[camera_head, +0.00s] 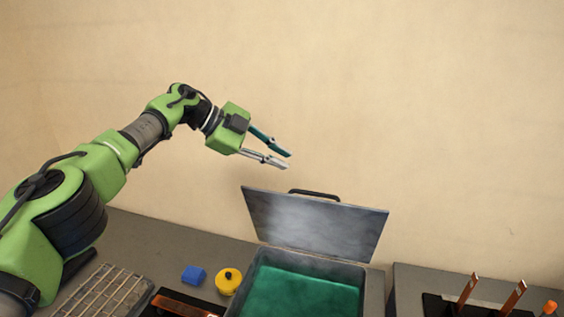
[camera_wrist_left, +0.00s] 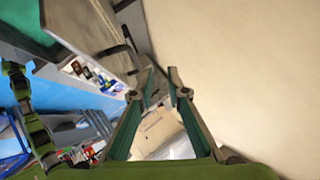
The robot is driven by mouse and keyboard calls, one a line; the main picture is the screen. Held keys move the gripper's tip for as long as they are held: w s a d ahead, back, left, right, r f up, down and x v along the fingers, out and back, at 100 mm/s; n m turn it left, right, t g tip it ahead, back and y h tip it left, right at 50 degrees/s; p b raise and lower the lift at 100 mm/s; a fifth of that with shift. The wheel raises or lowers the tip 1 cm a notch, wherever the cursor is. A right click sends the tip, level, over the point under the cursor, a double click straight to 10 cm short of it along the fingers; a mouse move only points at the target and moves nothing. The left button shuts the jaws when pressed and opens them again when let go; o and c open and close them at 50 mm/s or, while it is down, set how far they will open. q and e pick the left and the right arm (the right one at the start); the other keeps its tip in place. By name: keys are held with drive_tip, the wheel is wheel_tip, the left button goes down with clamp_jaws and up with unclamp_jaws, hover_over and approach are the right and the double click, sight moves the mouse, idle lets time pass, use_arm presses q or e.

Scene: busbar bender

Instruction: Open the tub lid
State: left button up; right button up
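The tub (camera_head: 375,290) stands on the bench with green liquid or a green surface inside. Its grey metal lid (camera_head: 315,222) is raised and stands nearly upright at the back of the tub. A dark handle (camera_head: 314,193) is on the lid's upper edge. My left gripper (camera_head: 288,160) is in the air above and left of the lid, apart from the handle. Its fingers are parted with nothing between them, as the left wrist view (camera_wrist_left: 160,77) also shows. My right gripper does not show clearly in either view.
A blue block (camera_head: 194,275) and a yellow round piece (camera_head: 229,281) sit left of the tub. A wire rack (camera_head: 105,290) is at the front left. Copper bars (camera_head: 513,298) stand upright at the right. The wall is behind; the air above the lid is clear.

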use_arm(q)
drive_tip(key=shift+w+a+r, duration=0.1)
drive_tip(key=shift+a+r, duration=0.15)
drive_tip(key=shift+r, duration=0.35)
drive_tip(key=shift+w+a+r, duration=0.1)
drive_tip(key=shift+a+r, duration=0.15)
drive_tip(key=shift+r, duration=0.35)
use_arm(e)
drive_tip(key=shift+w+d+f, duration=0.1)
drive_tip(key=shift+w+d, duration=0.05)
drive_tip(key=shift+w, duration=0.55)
use_arm(q)
drive_tip(key=shift+a, duration=0.2)
drive_tip(key=v, duration=0.7)
drive_tip(key=shift+s+a+r, duration=0.2)
drive_tip(key=shift+s+r, duration=0.05)
drive_tip(key=shift+r, duration=0.1)
drive_tip(key=shift+a, duration=0.1)
